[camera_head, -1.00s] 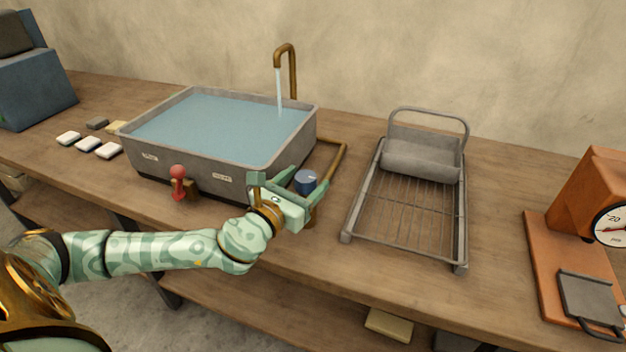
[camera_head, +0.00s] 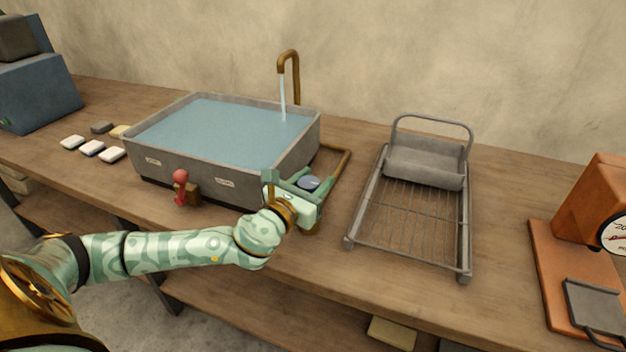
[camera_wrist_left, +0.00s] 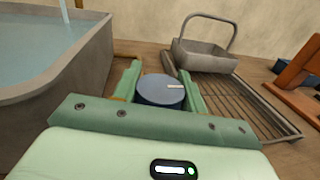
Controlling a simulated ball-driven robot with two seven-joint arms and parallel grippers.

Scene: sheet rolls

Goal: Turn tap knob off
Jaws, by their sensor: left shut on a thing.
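The blue tap knob (camera_head: 308,183) sits on the brass pipe at the right of the basin, and it shows large in the left wrist view (camera_wrist_left: 160,91). A pale mark lies on its top, pointing right in the wrist view. My left gripper (camera_head: 306,184) is shut on the knob, with one finger on each side of it. The brass spout (camera_head: 289,66) stands behind the basin, and water (camera_head: 283,98) runs from it into the grey basin (camera_head: 228,181). The lower part of the knob is hidden by my gripper. My right gripper is not in view.
A red-topped lever (camera_head: 181,186) stands at the basin's front. An orange scale (camera_head: 590,215) is at the far right. Several small blocks (camera_head: 92,148) lie left of the basin.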

